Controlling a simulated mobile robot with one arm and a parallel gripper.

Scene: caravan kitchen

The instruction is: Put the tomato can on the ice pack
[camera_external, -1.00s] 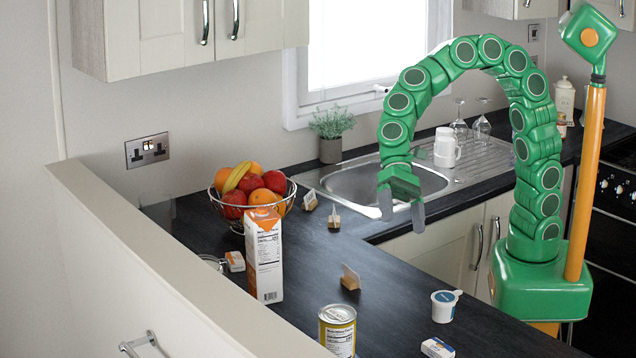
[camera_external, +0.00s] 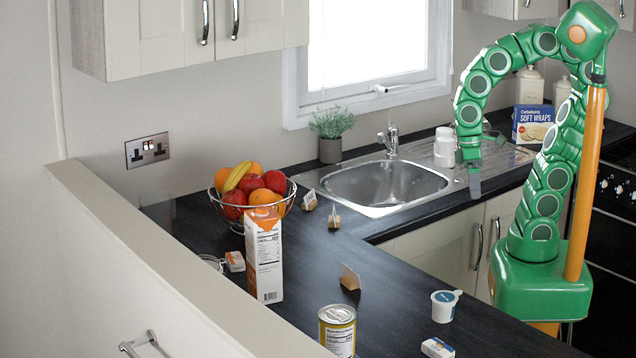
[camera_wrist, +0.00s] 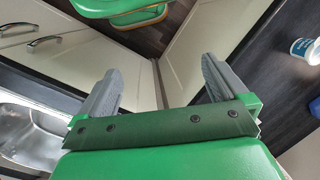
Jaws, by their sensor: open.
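A metal can with a yellow and white label (camera_external: 337,330), probably the tomato can, stands upright on the dark counter at the bottom of the external view. I cannot tell for sure that any thing in view is the ice pack; a small white and blue block (camera_external: 437,347) lies flat right of the can, cut by the frame edge. My gripper (camera_external: 474,182) hangs near the right end of the sink, far from the can. In the wrist view my gripper (camera_wrist: 160,82) has its two fingers wide apart with nothing between them.
A carton (camera_external: 264,255) and a fruit bowl (camera_external: 222,205) stand left on the counter. A small white and blue tub (camera_external: 444,305) and a card in a wooden holder (camera_external: 350,278) are nearer the can. The sink (camera_external: 385,185) is behind. The counter's middle is mostly clear.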

